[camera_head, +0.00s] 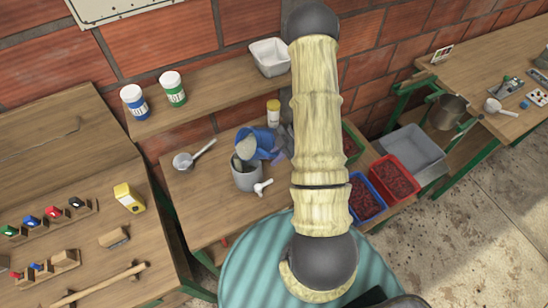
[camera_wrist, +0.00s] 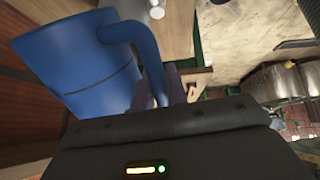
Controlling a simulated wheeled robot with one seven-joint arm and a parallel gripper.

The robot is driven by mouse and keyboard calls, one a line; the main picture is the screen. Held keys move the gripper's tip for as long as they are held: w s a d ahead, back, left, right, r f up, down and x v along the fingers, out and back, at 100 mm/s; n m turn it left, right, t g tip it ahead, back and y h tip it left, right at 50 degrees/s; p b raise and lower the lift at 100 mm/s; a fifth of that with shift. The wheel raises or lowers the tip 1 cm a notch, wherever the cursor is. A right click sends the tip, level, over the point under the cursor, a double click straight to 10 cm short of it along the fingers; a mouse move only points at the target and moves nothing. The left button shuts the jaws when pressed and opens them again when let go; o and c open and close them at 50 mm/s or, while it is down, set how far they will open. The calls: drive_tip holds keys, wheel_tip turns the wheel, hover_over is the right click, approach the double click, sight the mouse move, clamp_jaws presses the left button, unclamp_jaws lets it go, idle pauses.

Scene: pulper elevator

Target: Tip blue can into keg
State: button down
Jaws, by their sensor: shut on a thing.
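The blue can (camera_head: 267,138) is tilted to the left, its mouth over the grey keg (camera_head: 247,180). Pale grey contents show in the can's mouth and grey-green stuff shows inside the keg's open top. I cannot tell whether the can touches the keg's rim. The keg stands on the wooden bench with a white tap at its right side. My gripper (camera_head: 283,146) is partly hidden behind my arm, at the can's right. In the wrist view my gripper (camera_wrist: 175,88) is shut on the handle of the blue can (camera_wrist: 75,62).
A metal scoop (camera_head: 193,156) lies left of the keg. A yellow-capped jar (camera_head: 273,113) stands behind the can. Blue (camera_head: 361,212) and red (camera_head: 415,192) crates of red berries stand to the right. Blue-labelled (camera_head: 134,103) and green-labelled (camera_head: 172,89) jars stand on the shelf.

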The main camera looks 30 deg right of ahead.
drive_tip(key=h+b, duration=0.4)
drive_tip(key=a+f+h+b, duration=0.1)
drive_tip(key=h+b, duration=0.3)
drive_tip(key=a+n+t+h+b, duration=0.1)
drive_tip(key=h+b, duration=0.3)
drive_tip(key=h, duration=0.1)
drive_tip(key=shift+s+f+b, duration=0.15)
drive_tip(key=shift+f+b, duration=0.05)
drive_tip(key=shift+b, duration=0.15)
idle(0.7)
drive_tip(key=shift+r, duration=0.1)
idle(1.6)
